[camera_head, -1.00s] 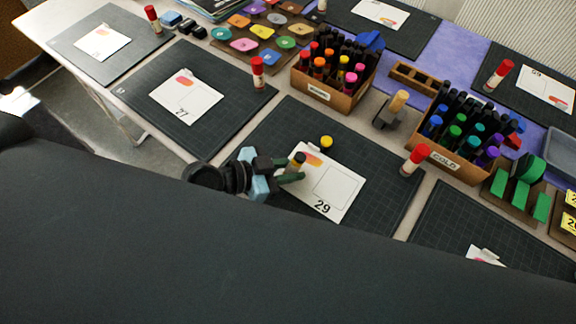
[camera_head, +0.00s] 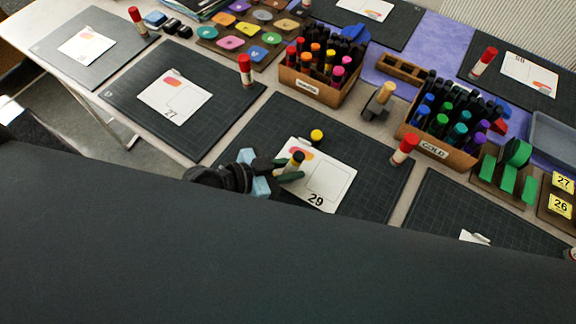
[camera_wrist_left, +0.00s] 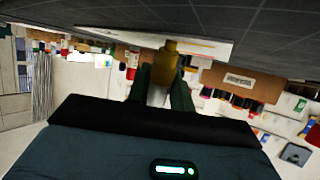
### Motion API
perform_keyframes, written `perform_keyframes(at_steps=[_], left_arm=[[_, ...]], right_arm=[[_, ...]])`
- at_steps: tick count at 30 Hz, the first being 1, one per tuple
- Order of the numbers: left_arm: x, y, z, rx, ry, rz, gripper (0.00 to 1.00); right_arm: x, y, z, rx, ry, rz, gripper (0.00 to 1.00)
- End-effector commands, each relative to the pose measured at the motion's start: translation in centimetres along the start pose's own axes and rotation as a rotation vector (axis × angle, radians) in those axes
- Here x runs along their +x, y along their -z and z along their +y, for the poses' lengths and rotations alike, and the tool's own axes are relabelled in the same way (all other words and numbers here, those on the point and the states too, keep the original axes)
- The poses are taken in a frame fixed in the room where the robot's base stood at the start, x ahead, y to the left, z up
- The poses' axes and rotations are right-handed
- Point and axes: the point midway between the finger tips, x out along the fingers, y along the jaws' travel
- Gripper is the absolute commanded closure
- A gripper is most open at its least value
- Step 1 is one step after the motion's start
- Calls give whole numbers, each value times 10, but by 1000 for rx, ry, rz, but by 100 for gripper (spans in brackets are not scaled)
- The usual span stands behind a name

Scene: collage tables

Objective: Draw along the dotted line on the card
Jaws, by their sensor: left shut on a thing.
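The white card numbered 29 (camera_head: 324,184) lies on the dark gridded mat (camera_head: 262,122) in front of me. It has an orange-pink patch and a thin outlined box; I cannot make out the dots of a line. My left gripper (camera_head: 285,170) is shut on a marker (camera_head: 297,159) over the card's left part. In the left wrist view the yellowish marker (camera_wrist_left: 169,62) stands between the fingers, its tip end at the card (camera_wrist_left: 196,47); I cannot tell whether it touches. A yellow cap (camera_head: 317,135) is on the mat beyond the card. My right gripper is not in view.
A red-capped glue stick (camera_head: 405,149) stands at the mat's right edge. Boxes of markers (camera_head: 306,85) (camera_head: 430,147) and a wooden-handled stamp (camera_head: 378,101) stand behind. Another mat with card 27 (camera_head: 174,99) lies left. A large dark surface hides the foreground.

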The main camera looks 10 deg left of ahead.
Motion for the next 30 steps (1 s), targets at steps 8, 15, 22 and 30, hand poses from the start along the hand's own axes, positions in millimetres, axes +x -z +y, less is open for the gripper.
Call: perform_keyframes(at_steps=[8, 15, 22, 30], left_arm=[[5, 2, 8, -1, -2, -2, 98], [8, 5, 14, -1, -1, -1, 98], [9, 5, 14, -1, -1, -1, 98], [12, 6, 20, 0, -1, -1, 98]], right_arm=[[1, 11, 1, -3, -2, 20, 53], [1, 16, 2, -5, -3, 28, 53], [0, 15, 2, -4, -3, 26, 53], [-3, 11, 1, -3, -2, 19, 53]])
